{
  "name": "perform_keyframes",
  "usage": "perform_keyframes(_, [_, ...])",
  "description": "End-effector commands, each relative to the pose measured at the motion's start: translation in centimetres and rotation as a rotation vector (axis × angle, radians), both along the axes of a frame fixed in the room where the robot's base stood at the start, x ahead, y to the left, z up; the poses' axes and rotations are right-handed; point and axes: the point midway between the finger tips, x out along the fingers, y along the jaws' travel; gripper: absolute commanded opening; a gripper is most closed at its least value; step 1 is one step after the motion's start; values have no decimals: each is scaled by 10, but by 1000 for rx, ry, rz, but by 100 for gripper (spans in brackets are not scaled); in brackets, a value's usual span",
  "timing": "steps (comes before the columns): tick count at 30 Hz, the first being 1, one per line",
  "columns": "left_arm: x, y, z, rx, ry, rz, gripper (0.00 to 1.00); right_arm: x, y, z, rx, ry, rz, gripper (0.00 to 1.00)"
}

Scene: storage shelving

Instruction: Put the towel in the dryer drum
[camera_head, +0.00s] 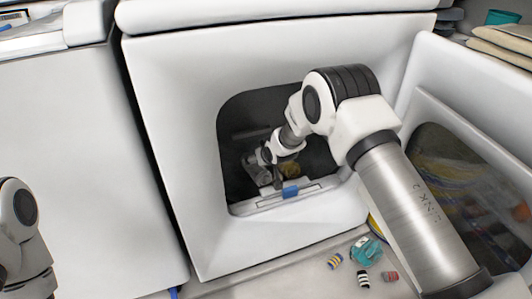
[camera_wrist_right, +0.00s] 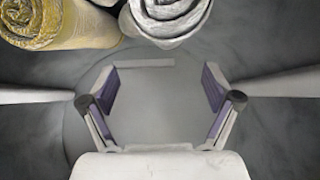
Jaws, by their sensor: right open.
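Two rolled towels lie inside the dark drum of the white dryer (camera_head: 180,130). The yellow towel (camera_wrist_right: 45,22) is at the top left of the right wrist view, and the grey-white towel (camera_wrist_right: 168,18) is beside it at the top centre. In the head view the yellow towel (camera_head: 292,170) shows only partly behind my right arm. My right gripper (camera_wrist_right: 161,80) is inside the drum, open, with nothing between its fingers. The towels lie beyond its fingertips, apart from them. Only a link of my left arm shows at the head view's left edge; its gripper is out of view.
The dryer door (camera_head: 415,100) stands open at the right. A blue tab (camera_head: 290,191) sits on the opening's lower rim. A teal item (camera_head: 368,250) and several small striped rolls (camera_head: 335,261) lie on the floor in front. Folded cloths (camera_head: 505,45) are at the top right.

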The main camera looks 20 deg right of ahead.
Motion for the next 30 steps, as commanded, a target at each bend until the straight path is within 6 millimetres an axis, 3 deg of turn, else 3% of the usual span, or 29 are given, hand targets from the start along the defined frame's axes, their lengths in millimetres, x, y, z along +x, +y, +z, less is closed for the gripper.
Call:
perform_keyframes(1, [0,0,13,0,0,0,87,-10,0,18,1,2,-1,89])
perform_keyframes(3, [0,0,20,0,0,0,87,-23,-1,31,0,1,0,89])
perform_keyframes(9, [0,0,31,0,0,0,87,-51,-2,54,0,1,0,89])
perform_keyframes(17, [0,0,31,0,0,0,87,-57,-2,54,0,3,0,89])
perform_keyframes(20, [0,0,31,0,0,0,87,-76,-3,31,2,47,-3,89])
perform_keyframes(23, [0,0,31,0,0,0,87,-129,-5,-20,7,153,-10,89])
perform_keyframes(26, [0,0,31,0,0,0,87,-214,-8,-79,12,308,-24,89])
perform_keyframes(27, [0,0,31,0,0,0,87,-255,-9,-99,13,377,-30,89])
perform_keyframes(29, [0,0,31,0,0,0,87,-319,-10,-123,14,485,-38,89])
perform_keyframes(30, [0,0,31,0,0,0,87,-362,-11,-133,13,553,-45,89])
